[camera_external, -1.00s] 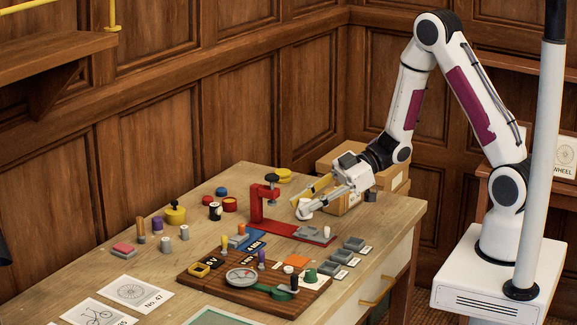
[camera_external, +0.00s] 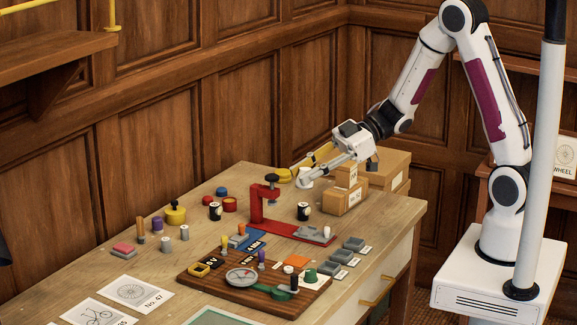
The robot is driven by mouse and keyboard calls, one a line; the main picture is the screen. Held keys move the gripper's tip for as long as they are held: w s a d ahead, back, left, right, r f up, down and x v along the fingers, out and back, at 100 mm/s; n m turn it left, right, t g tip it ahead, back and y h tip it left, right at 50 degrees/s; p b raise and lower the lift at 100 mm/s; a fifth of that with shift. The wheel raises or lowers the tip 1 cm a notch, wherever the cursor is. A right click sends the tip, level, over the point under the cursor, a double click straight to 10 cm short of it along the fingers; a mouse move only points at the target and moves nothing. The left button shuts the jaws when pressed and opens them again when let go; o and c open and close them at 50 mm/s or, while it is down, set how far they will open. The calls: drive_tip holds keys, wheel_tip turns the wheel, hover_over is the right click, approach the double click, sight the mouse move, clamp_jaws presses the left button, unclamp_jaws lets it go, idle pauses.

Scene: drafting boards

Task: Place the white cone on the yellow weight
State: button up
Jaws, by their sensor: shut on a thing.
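My gripper (camera_external: 299,173) is shut on a small white object, which looks like the white cone (camera_external: 305,180), at the back of the drafting table. The fingers hide part of its shape. A squat yellow weight with a dark knob on top (camera_external: 175,214) stands upright at the table's left side, well to the left of my gripper. A flat yellow round piece (camera_external: 284,176) lies at the back, just left of my fingertips in the picture. I cannot tell how far apart they are.
A red clamp stand (camera_external: 258,203) rises mid-table in front of my gripper. Cardboard boxes (camera_external: 345,198) are on the right. A wooden board (camera_external: 222,285) with small parts lies in front.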

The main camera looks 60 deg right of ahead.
drive_tip(key=w+d+f+m+t+h, duration=0.1)
drive_tip(key=w+d+m+t+h, duration=0.1)
drive_tip(key=w+d, duration=0.6)
drive_tip(key=m+t+h, duration=0.3)
drive_tip(key=m+h, duration=0.5)
hover_over(283, 171)
drive_tip(key=shift+f, duration=1.95)
drive_tip(key=shift+f, duration=3.15)
drive_tip(key=shift+f, duration=1.9)
